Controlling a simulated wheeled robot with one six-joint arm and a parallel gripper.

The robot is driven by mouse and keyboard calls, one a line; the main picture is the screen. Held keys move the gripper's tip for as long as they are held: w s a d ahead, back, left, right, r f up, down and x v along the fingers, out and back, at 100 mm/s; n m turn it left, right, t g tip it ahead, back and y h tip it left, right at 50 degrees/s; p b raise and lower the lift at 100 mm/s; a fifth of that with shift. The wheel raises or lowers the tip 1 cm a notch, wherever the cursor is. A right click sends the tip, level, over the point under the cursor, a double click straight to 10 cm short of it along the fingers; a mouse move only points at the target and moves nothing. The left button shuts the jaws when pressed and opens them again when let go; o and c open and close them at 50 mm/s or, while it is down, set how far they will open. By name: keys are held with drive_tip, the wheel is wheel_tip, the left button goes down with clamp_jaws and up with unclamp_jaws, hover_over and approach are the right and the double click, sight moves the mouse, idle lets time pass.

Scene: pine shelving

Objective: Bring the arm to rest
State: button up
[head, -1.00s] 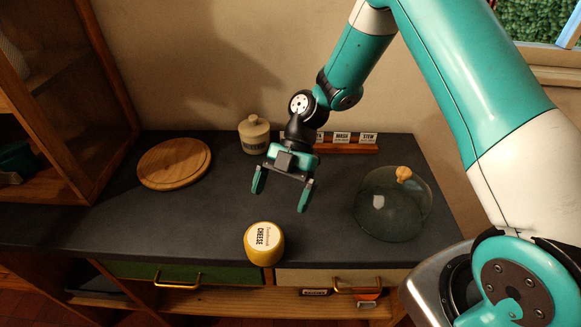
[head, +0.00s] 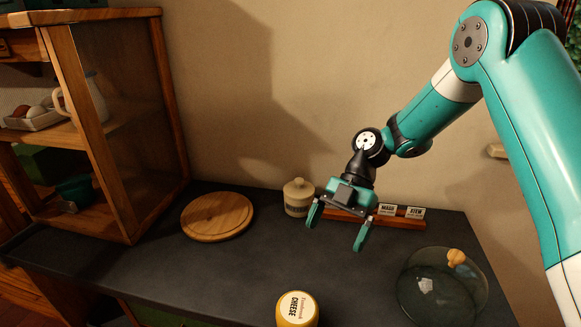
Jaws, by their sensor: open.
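My gripper (head: 336,236) hangs over the dark counter with its two teal fingers spread apart and nothing between them. It is in front of the wooden card holder (head: 400,220) and hides that holder's left part. The cheese (head: 297,309), round and yellow with a white label, sits on the counter below and left of the fingers, cut off by the bottom edge of the view. The gripper is apart from it.
A round wooden board (head: 217,216) lies at the left, with a lidded crock (head: 298,198) right of it. A glass dome (head: 442,287) with a wooden knob stands at the right. A wooden cabinet (head: 122,190) closes off the left. The middle of the counter (head: 250,262) is clear.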

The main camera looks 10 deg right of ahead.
drive_tip(key=s+a+r+m+t+h, duration=0.2)
drive_tip(key=s+a+r+m+t, duration=0.15)
drive_tip(key=s+r+m, duration=0.65)
drive_tip(key=s+r+m+t, duration=0.2)
drive_tip(key=s+r+m, duration=0.2)
drive_tip(key=s+m, duration=0.5)
drive_tip(key=shift+s+d+r, duration=0.25)
drive_tip(key=shift+s+d, duration=0.2)
